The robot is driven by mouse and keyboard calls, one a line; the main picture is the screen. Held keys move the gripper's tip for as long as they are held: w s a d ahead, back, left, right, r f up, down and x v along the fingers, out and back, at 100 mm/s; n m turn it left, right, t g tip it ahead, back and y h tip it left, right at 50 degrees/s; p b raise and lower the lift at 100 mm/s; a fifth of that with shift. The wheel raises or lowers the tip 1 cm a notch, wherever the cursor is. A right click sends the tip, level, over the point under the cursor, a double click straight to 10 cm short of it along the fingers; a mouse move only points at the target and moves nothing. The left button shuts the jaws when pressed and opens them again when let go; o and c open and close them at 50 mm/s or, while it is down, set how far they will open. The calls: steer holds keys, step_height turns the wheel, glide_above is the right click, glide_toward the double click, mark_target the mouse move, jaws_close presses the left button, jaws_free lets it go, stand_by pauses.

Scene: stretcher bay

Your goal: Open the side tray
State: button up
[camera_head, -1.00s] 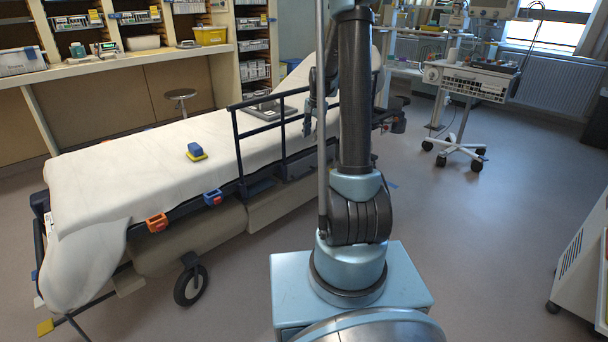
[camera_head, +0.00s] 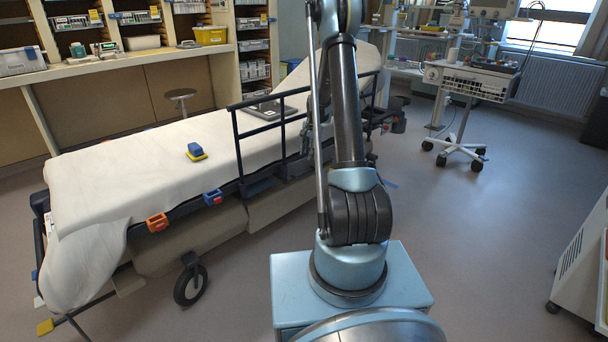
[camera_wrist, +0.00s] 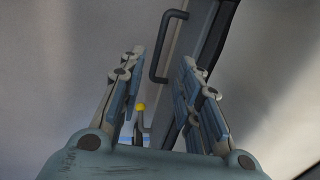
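In the wrist view, my gripper (camera_wrist: 160,62) is open, its two fingers apart with nothing between them. A dark bar handle (camera_wrist: 164,45) is ahead of the fingertips, on or beside a long dark panel or frame (camera_wrist: 208,38); it appears apart from the fingers. I cannot tell for sure whether this is the side tray's handle. In the head view, my gripper is mostly hidden behind my arm near the stretcher's side rail (camera_head: 258,112). No clearly recognisable side tray shows in the head view.
The stretcher (camera_head: 120,170) carries a blue and yellow block (camera_head: 196,152) and a flat grey device (camera_head: 272,112). An orange clip (camera_head: 157,222) and a blue clip (camera_head: 213,197) sit on its near edge. A wheeled equipment cart (camera_head: 468,85) stands at right. Floor between is clear.

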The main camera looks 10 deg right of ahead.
mark_target(305, 175)
steer(key=f, duration=0.4)
steer(key=w+a+f, duration=0.1)
steer(key=f, duration=0.7)
steer(key=shift+w+a+f, duration=0.15)
steer(key=shift+w, duration=0.25)
